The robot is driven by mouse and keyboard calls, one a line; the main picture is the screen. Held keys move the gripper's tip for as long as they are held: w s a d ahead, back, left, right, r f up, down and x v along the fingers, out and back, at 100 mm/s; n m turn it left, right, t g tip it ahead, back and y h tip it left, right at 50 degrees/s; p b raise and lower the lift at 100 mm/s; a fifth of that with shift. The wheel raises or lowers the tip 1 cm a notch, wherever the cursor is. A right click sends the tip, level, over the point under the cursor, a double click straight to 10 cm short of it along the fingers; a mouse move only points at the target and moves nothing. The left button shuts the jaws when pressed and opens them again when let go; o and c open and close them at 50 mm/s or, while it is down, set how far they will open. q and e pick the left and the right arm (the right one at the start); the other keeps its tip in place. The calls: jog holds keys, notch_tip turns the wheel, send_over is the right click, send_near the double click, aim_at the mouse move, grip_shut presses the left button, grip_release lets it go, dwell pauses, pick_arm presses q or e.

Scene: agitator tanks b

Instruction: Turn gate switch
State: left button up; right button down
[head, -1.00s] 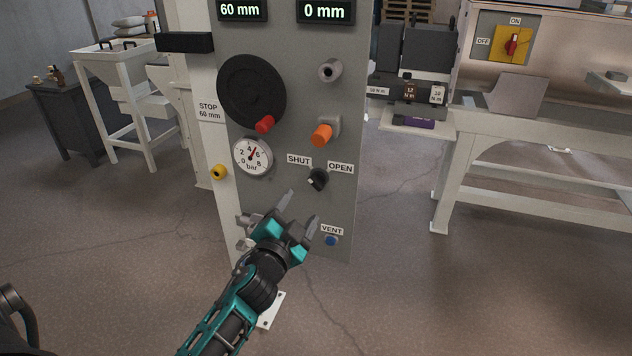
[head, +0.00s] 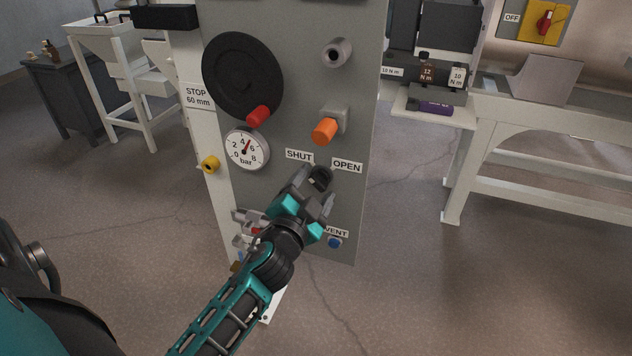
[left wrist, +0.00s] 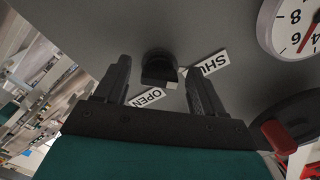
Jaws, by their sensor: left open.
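The gate switch (head: 320,178) is a black rotary knob on the grey panel (head: 300,60), between the SHUT label (head: 299,155) and the OPEN label (head: 347,166). My left gripper (head: 318,190) is open in front of it and partly covers it in the head view. In the left wrist view the knob (left wrist: 159,68) lies just beyond and between the two open fingers (left wrist: 160,85), apart from them as far as I can tell. A pale mark shows on the knob's side toward SHUT. My right gripper is not in view.
A workbench (head: 470,125) stands to the right. Open floor lies between.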

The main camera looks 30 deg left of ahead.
pick_arm(q)
jog(key=shift+c, duration=0.2)
jog(key=c, duration=1)
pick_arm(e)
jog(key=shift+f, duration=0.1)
